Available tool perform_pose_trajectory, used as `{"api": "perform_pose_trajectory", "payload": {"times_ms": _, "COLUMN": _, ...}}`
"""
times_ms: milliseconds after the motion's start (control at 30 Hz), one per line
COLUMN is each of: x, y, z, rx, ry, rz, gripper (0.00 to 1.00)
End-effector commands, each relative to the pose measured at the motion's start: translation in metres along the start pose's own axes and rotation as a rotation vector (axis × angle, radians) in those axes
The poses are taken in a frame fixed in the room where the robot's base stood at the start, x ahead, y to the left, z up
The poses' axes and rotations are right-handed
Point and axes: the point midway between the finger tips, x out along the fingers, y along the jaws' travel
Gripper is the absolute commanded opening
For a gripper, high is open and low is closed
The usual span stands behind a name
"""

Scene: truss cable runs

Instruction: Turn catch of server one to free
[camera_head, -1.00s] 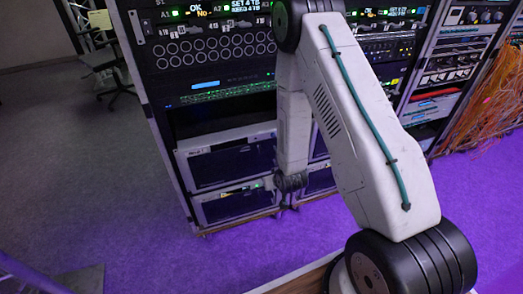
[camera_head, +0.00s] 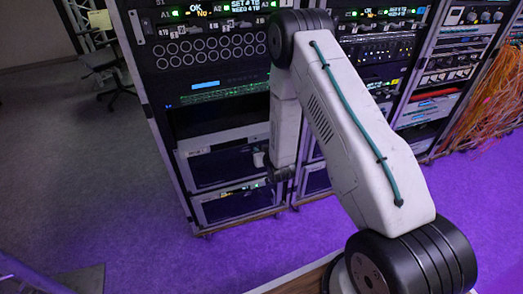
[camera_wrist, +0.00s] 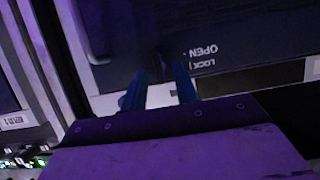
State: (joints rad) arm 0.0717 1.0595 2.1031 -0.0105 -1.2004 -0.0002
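Two white-framed, dark-fronted server units are low in the rack, an upper one (camera_head: 222,165) and a lower one (camera_head: 232,206); I cannot tell which is server one. In the wrist view a dark unit front (camera_wrist: 235,28) carries upside-down OPEN and LOCK lettering (camera_wrist: 205,56). My gripper (camera_wrist: 160,80) has two teal fingers apart, pointing at this front beside the lettering. A dark blurred shape lies around the fingertips; I cannot tell whether it is the catch or shadow. Contact is not clear. In the head view my gripper (camera_head: 259,156) is small, at the upper unit's right side.
The rack (camera_head: 155,120) has rows of round ports and lit displays above the units. Another rack (camera_head: 455,70) with orange cables (camera_head: 485,100) stands to the right. A chair (camera_head: 103,65) is at the back left. The floor (camera_head: 90,170) left of the rack is clear.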

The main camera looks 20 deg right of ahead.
Motion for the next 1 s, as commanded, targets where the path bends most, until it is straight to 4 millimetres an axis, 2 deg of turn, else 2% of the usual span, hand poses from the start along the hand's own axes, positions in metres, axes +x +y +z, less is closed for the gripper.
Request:
{"api": "perform_pose_trajectory", "payload": {"times_ms": 267, "x": 0.0022, "y": -0.0001, "z": 0.0004, "rx": 0.0, "ry": -0.001, "rz": 0.0, "gripper": 0.29}}
{"api": "perform_pose_trajectory", "payload": {"times_ms": 367, "x": 0.0022, "y": -0.0001, "z": 0.0004, "rx": 0.0, "ry": -0.001, "rz": 0.0, "gripper": 0.04}}
{"api": "perform_pose_trajectory", "payload": {"times_ms": 400, "x": 0.0022, "y": 0.0, "z": 0.0004, "rx": 0.0, "ry": -0.001, "rz": 0.0, "gripper": 0.0}}
{"api": "perform_pose_trajectory", "payload": {"times_ms": 767, "x": 0.0021, "y": -0.0007, "z": 0.0003, "rx": -0.024, "ry": -0.001, "rz": 0.01, "gripper": 0.0}}
{"api": "perform_pose_trajectory", "payload": {"times_ms": 1000, "x": 0.0021, "y": -0.0031, "z": 0.0005, "rx": -0.135, "ry": -0.001, "rz": 0.055, "gripper": 0.0}}
